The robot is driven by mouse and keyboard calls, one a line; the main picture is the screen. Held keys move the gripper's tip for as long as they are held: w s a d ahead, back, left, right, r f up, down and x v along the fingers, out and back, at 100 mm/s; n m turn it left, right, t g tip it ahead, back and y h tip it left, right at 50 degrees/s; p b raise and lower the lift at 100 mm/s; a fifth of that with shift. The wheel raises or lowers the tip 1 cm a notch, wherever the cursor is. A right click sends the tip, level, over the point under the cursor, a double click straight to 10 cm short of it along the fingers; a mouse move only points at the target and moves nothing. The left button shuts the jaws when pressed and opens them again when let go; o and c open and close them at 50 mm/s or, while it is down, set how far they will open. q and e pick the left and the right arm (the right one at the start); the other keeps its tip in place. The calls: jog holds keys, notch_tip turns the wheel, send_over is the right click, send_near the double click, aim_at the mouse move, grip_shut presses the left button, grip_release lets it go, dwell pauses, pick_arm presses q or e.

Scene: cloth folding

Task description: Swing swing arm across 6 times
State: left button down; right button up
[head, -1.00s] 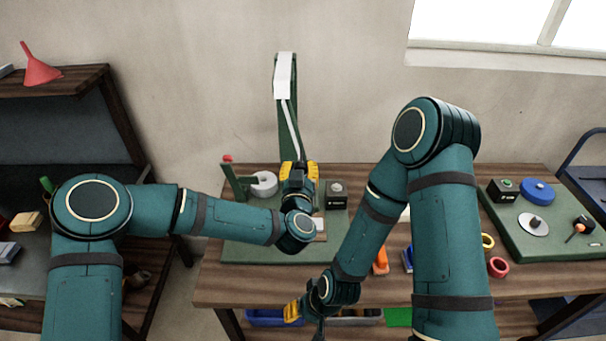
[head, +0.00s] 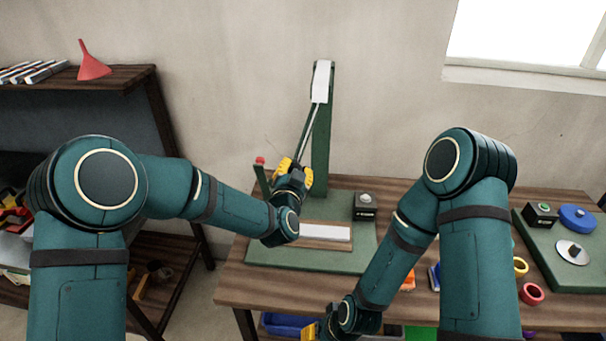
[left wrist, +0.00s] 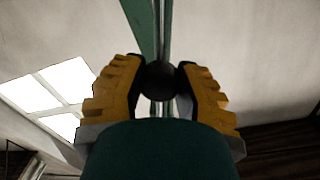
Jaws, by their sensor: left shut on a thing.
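The swing arm (head: 311,128) is a thin pale rod hanging from the white head of a green upright post (head: 322,150). It tilts down to the left. My left gripper (head: 292,172) is at its lower end, left of the post. In the left wrist view, the yellow fingers of my left gripper (left wrist: 160,85) are shut on a dark round knob (left wrist: 160,80) at the rod's end. My right gripper (head: 312,330) is low at the front edge of the table, partly cut off by the frame; its fingers are not clear.
The post stands on a green board (head: 350,258) with a white strip (head: 325,231) and a black box with a button (head: 366,206). A red-tipped green peg (head: 261,172) stands at the left. Another green board (head: 590,270) with round parts lies at the right.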

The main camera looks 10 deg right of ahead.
pick_arm(q)
jog(key=shift+w+a+r, duration=0.15)
jog(key=shift+r, duration=0.1)
jog(key=c, duration=0.6)
grip_release()
jog(key=shift+f, duration=0.1)
jog(key=shift+s, duration=0.25)
jog(key=v, duration=1.1)
jog(key=shift+s, duration=0.25)
jog(key=shift+a+f, duration=0.1)
